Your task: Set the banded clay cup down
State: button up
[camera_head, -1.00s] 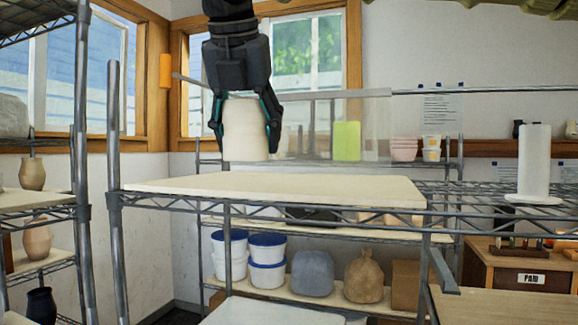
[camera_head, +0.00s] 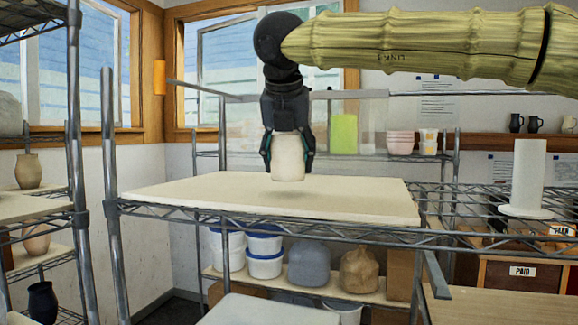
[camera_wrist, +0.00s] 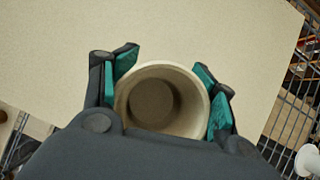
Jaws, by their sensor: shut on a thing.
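The clay cup (camera_head: 288,158) is pale cream and upright; I cannot make out a band on it. My gripper (camera_head: 288,150) points down and is shut on the cup from both sides. In the head view the cup hangs over the middle of a pale board (camera_head: 370,197) on a wire shelf, its bottom close to the board; I cannot tell whether it touches. In the wrist view I look down into the empty cup (camera_wrist: 160,100), with the teal finger pads of my gripper (camera_wrist: 162,98) on either side.
The board around the cup is bare. Metal posts (camera_head: 110,150) rise at left, and a shelf of vases (camera_head: 28,170) stands beyond. White tubs (camera_head: 264,255) sit below.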

aim_at(289, 171)
jog(key=shift+w+d+f+p, duration=0.15)
jog(key=shift+f+p, duration=0.25)
jog(key=shift+f, duration=1)
jog(key=shift+f, duration=0.1)
jog(key=o, duration=1.2)
jog(key=shift+r, duration=0.25)
jog(key=b+v, duration=0.3)
jog(key=v, duration=0.9)
jog(key=shift+b, duration=0.3)
